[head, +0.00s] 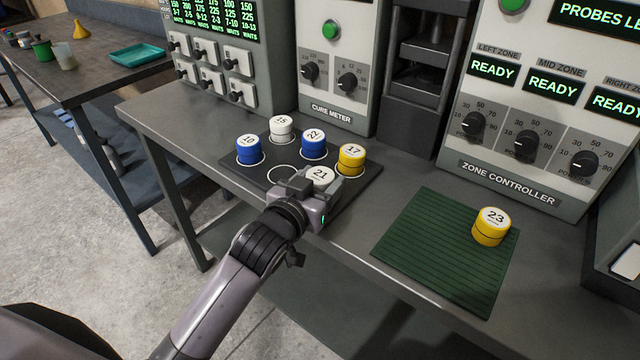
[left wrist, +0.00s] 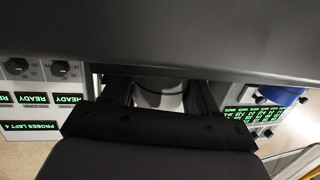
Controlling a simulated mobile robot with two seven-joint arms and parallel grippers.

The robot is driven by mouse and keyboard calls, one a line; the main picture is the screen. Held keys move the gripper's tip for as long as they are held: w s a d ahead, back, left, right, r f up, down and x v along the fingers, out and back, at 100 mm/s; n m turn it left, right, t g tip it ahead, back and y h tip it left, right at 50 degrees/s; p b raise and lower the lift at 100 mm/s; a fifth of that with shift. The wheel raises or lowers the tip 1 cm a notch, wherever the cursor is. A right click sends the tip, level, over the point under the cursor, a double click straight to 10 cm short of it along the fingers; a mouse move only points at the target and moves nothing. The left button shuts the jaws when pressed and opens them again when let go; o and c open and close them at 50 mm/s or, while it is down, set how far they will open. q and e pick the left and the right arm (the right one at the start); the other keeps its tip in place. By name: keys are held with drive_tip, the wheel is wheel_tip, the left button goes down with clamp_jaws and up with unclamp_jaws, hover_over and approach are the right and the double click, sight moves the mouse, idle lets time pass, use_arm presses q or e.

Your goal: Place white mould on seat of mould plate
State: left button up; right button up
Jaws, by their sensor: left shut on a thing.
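My left gripper (head: 305,192) is shut on the white mould (head: 320,175) marked 21, over the front part of the dark mould plate (head: 283,153). In the left wrist view the white mould (left wrist: 159,94) shows between the two fingers. An empty ringed seat (head: 282,174) shows just left of the gripper. I cannot tell whether the held mould touches the plate; the gripper hides its base. Another white mould (head: 281,126), marked 15, stands at the back of the plate. My right gripper is not in view.
Blue moulds 10 (head: 249,150) and 22 (head: 313,144) and yellow mould 17 (head: 351,158) stand on the plate close around the gripper. A yellow mould 23 (head: 491,226) stands on the green mat (head: 425,250). The cure meter (head: 330,75) and zone controller (head: 535,130) stand behind.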

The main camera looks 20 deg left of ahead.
use_arm(q)
drive_tip(key=shift+f, duration=0.1)
drive_tip(key=shift+f, duration=0.15)
drive_tip(key=o, duration=1.2)
